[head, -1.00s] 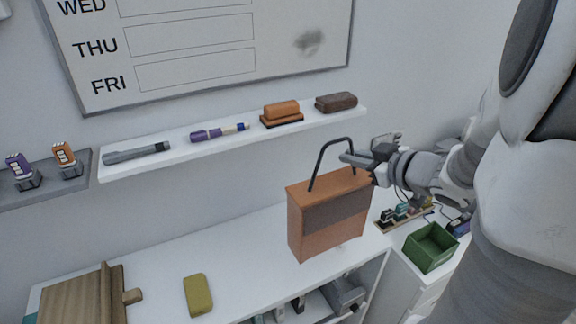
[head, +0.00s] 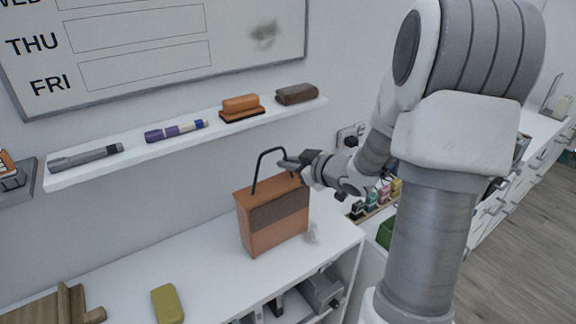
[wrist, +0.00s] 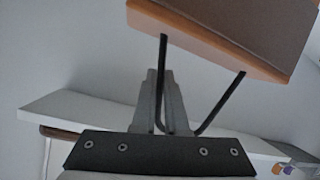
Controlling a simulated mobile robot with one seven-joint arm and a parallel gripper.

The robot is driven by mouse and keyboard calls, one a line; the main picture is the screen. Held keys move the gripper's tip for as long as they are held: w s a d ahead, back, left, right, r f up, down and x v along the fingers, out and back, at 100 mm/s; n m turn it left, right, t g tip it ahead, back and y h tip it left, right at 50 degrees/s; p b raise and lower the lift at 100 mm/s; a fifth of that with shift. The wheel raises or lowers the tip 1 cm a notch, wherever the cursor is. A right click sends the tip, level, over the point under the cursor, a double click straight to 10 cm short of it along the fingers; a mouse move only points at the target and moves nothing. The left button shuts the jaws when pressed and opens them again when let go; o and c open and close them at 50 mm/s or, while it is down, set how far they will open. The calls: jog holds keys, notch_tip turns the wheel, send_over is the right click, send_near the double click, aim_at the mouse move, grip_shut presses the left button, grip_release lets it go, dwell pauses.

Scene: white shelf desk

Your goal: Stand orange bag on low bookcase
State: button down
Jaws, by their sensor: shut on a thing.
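The orange bag (head: 272,222) is a boxy orange-brown bag with a darker band and a black loop handle. It appears upright, over or on the white desk top; I cannot tell whether its base touches. My gripper (head: 291,164) is shut on the handle, at the bag's upper right. In the wrist view the gripper (wrist: 160,115) reaches the black handle (wrist: 203,122), and the bag (wrist: 225,35) fills the top right. The low bookcase may be the white unit with open shelves (head: 345,238) under the bag.
A wall shelf (head: 190,143) behind holds a grey flashlight (head: 86,158), a purple marker (head: 176,131), an orange eraser (head: 241,107) and a brown case (head: 296,94). A yellow-green case (head: 167,303) lies left of the bag. A green bin (head: 386,232) is partly hidden behind my arm.

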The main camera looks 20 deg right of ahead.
jog(key=shift+f, duration=0.15)
jog(key=c, duration=0.9)
grip_release()
jog(key=shift+c, duration=0.2)
jog(key=shift+s+r, duration=0.1)
jog(key=shift+r, duration=0.2)
jog(key=p+v, duration=0.2)
jog(key=v, duration=1)
jog(key=shift+f, duration=0.15)
